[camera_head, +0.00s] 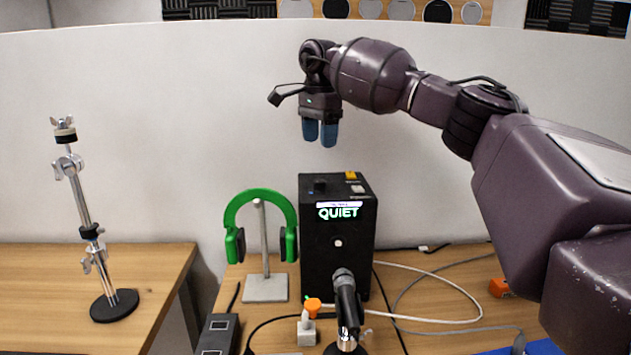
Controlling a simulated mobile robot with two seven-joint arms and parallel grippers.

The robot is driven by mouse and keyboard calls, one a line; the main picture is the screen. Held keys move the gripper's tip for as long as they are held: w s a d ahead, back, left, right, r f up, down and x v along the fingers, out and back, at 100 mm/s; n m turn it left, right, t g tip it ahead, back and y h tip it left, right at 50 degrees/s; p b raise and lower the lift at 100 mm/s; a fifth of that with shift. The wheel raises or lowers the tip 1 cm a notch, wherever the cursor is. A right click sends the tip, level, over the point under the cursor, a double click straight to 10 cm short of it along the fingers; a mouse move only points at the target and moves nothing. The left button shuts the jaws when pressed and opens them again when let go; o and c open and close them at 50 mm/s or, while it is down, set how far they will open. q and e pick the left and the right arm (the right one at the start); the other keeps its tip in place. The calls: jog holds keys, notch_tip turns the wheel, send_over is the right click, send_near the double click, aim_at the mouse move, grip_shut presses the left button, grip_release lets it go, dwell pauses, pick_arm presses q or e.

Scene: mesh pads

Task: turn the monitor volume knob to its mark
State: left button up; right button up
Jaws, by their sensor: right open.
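The monitor is a black box (311,255) standing on the wooden desk, with a lit "QUIET" display on its front. A short black knob (320,186) rises from its top, on the left side. A yellow piece and a pale label are on the top, to the right of the knob. A small white round spot is on the front. I cannot make out the mark at this size. My right gripper (320,133) points down above the monitor, over the knob and clear of it. Its two blue fingers are slightly apart, with nothing between them. My left gripper is not in view.
Green headphones (262,196) hang on a stand left of the monitor. A microphone (346,298) stands in front of it. An orange-topped white item (306,325) and cables lie nearby. A metal stand (85,230) is on the left table. A white wall is behind.

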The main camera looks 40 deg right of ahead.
aim_at(319, 181)
notch_tip(319, 181, down, 9)
jog(key=shift+f+b, duration=0.1)
jog(key=shift+b, duration=0.2)
jog(key=shift+f, duration=0.7)
jog(key=c, duration=0.9)
jog(key=shift+c, duration=0.2)
jog(key=shift+r, duration=0.1)
